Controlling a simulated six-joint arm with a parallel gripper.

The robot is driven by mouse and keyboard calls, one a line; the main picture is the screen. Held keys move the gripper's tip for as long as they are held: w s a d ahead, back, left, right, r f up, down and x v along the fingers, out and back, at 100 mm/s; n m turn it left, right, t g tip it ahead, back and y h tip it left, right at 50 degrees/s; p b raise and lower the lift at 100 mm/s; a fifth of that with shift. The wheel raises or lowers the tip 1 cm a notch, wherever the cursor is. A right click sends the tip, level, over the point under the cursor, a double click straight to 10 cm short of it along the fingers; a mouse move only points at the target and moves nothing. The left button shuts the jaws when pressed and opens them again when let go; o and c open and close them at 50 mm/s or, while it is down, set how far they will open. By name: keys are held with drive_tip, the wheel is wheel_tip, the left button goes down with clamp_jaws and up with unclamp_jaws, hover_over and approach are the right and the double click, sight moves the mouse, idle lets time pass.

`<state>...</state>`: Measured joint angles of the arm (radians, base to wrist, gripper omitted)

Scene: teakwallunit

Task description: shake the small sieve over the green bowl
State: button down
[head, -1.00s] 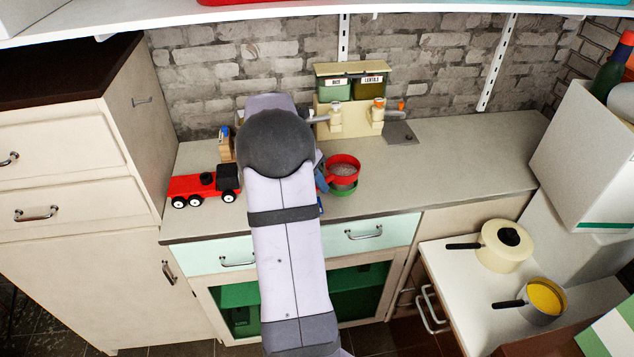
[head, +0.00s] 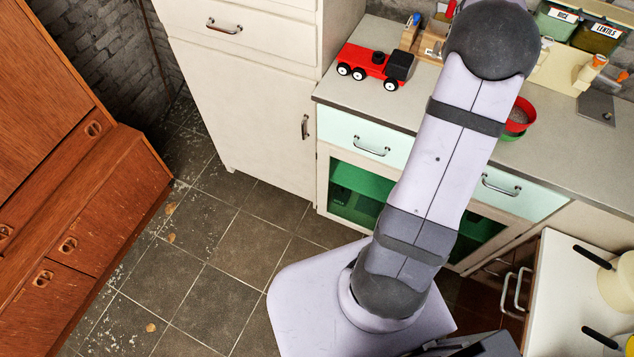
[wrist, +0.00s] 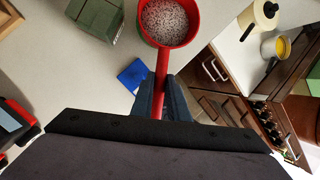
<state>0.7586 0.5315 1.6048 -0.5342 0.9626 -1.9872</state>
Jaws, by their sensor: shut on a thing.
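The small red sieve (wrist: 171,20), filled with pale speckled grains, shows at the top of the wrist view. My gripper (wrist: 163,97) is shut on its red handle (wrist: 161,72). In the head view the sieve (head: 520,114) shows beside my arm. The green bowl (head: 511,137) sits on the counter, and only a green edge shows below the sieve. The sieve covers the bowl in the wrist view. My arm hides the gripper in the head view.
A red toy truck (head: 376,64) stands left on the counter (head: 560,140). Bins labelled rice (head: 555,22) and lentils (head: 597,36) stand at the back. A flat blue thing (wrist: 133,75) lies near the gripper. Pots stand on a lower surface at right.

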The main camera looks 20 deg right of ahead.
drive_tip(key=shift+a, duration=0.6)
drive_tip(key=shift+d+r+p, duration=0.2)
drive_tip(key=shift+d+p, duration=0.75)
drive_tip(key=shift+p, duration=0.05)
drive_tip(key=shift+d+f+p, duration=0.15)
drive_tip(key=shift+d+p, duration=0.6)
drive_tip(key=shift+d, duration=0.35)
drive_tip(key=shift+a, duration=0.1)
drive_tip(key=shift+a, duration=1.95)
drive_tip(key=shift+d+p, duration=0.9)
drive_tip(key=shift+p, duration=0.05)
drive_tip(key=shift+d+p, duration=0.65)
drive_tip(key=shift+d, duration=0.5)
drive_tip(key=shift+a, duration=0.1)
